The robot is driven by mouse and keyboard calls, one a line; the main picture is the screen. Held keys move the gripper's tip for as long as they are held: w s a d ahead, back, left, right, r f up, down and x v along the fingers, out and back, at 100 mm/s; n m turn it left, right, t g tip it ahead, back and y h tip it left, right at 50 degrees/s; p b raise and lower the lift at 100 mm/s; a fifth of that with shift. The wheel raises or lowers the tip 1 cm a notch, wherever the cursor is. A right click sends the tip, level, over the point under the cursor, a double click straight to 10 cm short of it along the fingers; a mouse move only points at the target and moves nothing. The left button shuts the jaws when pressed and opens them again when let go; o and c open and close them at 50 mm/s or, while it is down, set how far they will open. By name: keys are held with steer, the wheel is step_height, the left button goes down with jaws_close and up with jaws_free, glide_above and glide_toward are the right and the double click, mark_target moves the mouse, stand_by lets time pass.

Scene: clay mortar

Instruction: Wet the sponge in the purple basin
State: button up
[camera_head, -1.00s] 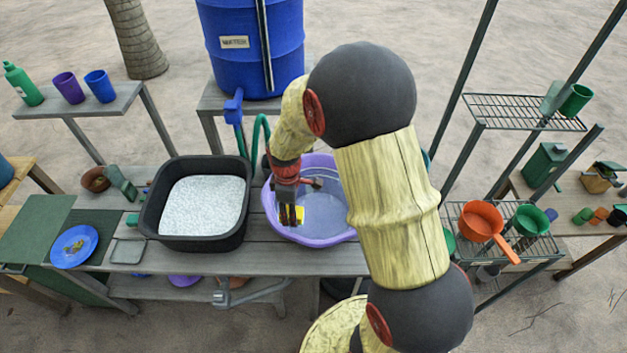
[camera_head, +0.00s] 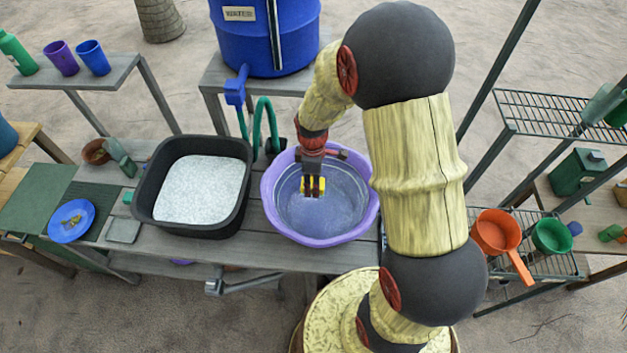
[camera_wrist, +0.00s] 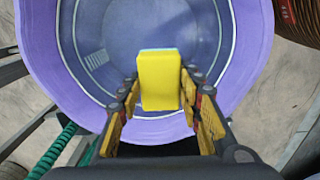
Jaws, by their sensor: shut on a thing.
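The purple basin (camera_head: 268,197) stands on the grey bench, and its inside looks bluish, as if it holds water. My gripper (camera_head: 313,190) points down inside the rim of the basin. It is shut on the yellow sponge (camera_wrist: 160,82), which has a thin light-blue layer on its far edge. In the wrist view the sponge sits between the two fingers, over the inside of the purple basin (camera_wrist: 258,40). I cannot tell whether the sponge touches the water. In the head view the fingers partly hide the sponge.
A black tub (camera_head: 243,200) of white foamy-looking stuff stands left of the basin. A blue plate (camera_head: 88,222) with brown bits lies farther left. A blue barrel (camera_head: 262,45) stands behind, with a green hose (camera_head: 264,108) near the basin. A rack with an orange pan (camera_head: 492,228) is at right.

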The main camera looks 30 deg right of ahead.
step_height(320, 180, down, 10)
steer(key=b, duration=0.7)
steer(key=shift+f, duration=0.15)
stand_by(0.5)
step_height(320, 180, up, 12)
steer(key=p, duration=0.8)
steer(key=shift+f, duration=0.15)
